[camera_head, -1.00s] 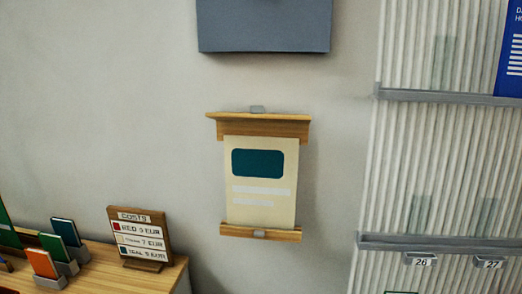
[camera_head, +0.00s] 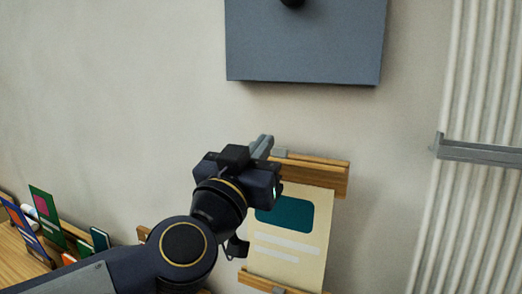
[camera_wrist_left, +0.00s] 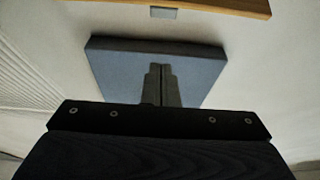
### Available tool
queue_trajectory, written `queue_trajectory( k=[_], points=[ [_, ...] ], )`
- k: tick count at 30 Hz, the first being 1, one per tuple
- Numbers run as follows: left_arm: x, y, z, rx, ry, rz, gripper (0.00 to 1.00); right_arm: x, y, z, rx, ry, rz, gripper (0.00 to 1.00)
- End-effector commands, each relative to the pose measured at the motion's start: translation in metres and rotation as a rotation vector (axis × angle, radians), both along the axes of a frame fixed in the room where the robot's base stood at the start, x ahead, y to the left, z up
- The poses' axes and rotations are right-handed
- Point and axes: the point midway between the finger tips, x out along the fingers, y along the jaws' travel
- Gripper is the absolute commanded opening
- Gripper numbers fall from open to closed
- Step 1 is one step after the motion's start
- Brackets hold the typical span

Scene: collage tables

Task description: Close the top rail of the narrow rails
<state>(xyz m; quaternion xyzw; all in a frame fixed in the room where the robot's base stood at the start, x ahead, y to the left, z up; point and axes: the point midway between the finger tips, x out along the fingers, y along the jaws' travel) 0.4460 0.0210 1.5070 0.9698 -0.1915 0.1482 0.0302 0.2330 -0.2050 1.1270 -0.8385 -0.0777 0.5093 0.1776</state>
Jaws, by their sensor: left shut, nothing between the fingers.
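The wooden top rail (camera_head: 318,174) is on the wall above a cream poster (camera_head: 312,240) with a teal block. Its upper board juts out over a lower board, and a small grey tab (camera_head: 280,154) sits on its upper edge. The bottom rail (camera_head: 262,283) shows at the poster's foot. My left gripper (camera_head: 263,145) is shut and empty at the top rail's left end, hiding that end; I cannot tell whether it touches. In the left wrist view its fingers (camera_wrist_left: 161,84) are together, and the top rail (camera_wrist_left: 215,5) with its tab crosses the top edge. My right gripper is not in view.
A grey wall box (camera_head: 305,45) hangs above the rail and also shows beyond the fingers in the left wrist view (camera_wrist_left: 205,70). A ribbed panel with a grey ledge (camera_head: 480,152) is at the right. A table with cards (camera_head: 45,215) is at lower left.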

Motion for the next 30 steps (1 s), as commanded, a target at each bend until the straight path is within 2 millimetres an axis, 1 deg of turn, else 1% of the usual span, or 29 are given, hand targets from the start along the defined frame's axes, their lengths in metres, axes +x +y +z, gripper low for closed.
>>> queue_trajectory(
  k=[1,6,12,13,18,22,30],
  points=[
    [0.009,-0.005,0.003,0.003,0.001,0.001,0.0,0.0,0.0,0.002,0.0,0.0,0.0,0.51],
    [0.041,-0.018,0.013,0.005,0.001,0.001,0.0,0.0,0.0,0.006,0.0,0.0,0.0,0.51],
    [0.073,-0.031,0.023,0.005,0.002,0.0,0.0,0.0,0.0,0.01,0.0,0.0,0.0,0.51],
    [0.068,-0.028,0.013,0.003,0.003,-0.002,0.0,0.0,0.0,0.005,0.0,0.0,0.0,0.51],
    [0.06,-0.025,-0.006,0.003,0.002,-0.003,0.0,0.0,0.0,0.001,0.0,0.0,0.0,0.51],
    [0.057,-0.023,-0.013,0.001,0.002,-0.002,0.0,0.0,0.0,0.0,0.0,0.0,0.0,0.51],
    [0.055,-0.023,-0.014,0.001,0.001,-0.002,0.0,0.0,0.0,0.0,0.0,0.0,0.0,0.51]
  ],
)
